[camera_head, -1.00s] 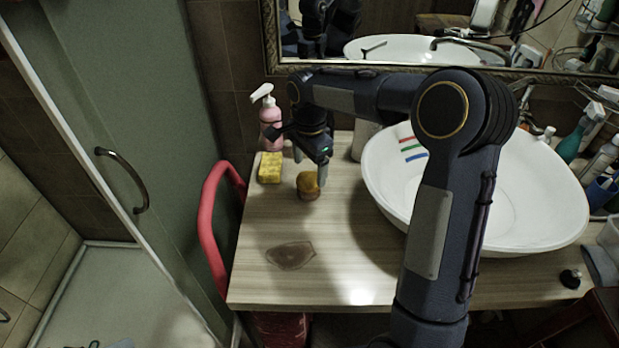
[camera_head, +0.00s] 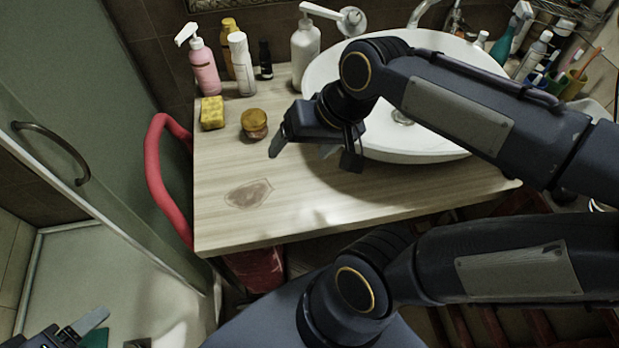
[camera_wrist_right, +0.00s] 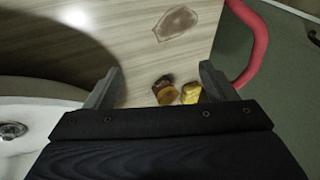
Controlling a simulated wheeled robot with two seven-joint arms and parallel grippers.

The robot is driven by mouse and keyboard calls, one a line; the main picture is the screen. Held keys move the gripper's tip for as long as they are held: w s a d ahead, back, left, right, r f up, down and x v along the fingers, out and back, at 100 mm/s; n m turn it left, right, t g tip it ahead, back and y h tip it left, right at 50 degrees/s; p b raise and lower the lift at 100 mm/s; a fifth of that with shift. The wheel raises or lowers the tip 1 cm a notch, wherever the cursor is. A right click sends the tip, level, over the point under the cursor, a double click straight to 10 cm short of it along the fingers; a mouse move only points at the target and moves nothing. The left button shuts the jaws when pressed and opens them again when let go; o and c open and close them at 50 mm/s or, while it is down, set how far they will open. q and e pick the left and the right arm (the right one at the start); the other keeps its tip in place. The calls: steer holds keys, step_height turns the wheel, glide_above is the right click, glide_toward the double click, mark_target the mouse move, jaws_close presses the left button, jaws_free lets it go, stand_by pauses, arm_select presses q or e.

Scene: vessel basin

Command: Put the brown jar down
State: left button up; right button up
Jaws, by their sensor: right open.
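The brown jar (camera_head: 254,124) with a yellowish lid stands on the wooden counter (camera_head: 305,198), just right of and below the yellow sponge (camera_head: 212,113) in the head view. My right gripper (camera_head: 300,152) is open and empty, to the right of the jar and apart from it. In the right wrist view, the jar (camera_wrist_right: 166,94) shows beyond the spread fingers (camera_wrist_right: 161,70), beside the sponge (camera_wrist_right: 190,93). My left gripper (camera_head: 82,328) shows only partly at the bottom left corner, low and away from the counter; its jaw opening is unclear.
A pink pump bottle (camera_head: 205,68), a white bottle (camera_head: 240,65) and other bottles stand behind the jar. The white basin (camera_head: 330,68) is to the right. A red rail (camera_head: 155,170) borders the counter's left edge. The counter front, with a brown stain (camera_head: 248,194), is clear.

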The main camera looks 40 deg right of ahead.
steer(key=s+a+f+n+t, duration=0.1)
steer(key=s+a+f+n, duration=0.1)
steer(key=s, duration=0.3)
steer(key=shift+a+f+n+y, duration=0.2)
steer(key=shift+f+n+y, duration=0.1)
steer(key=shift+f+n, duration=0.35)
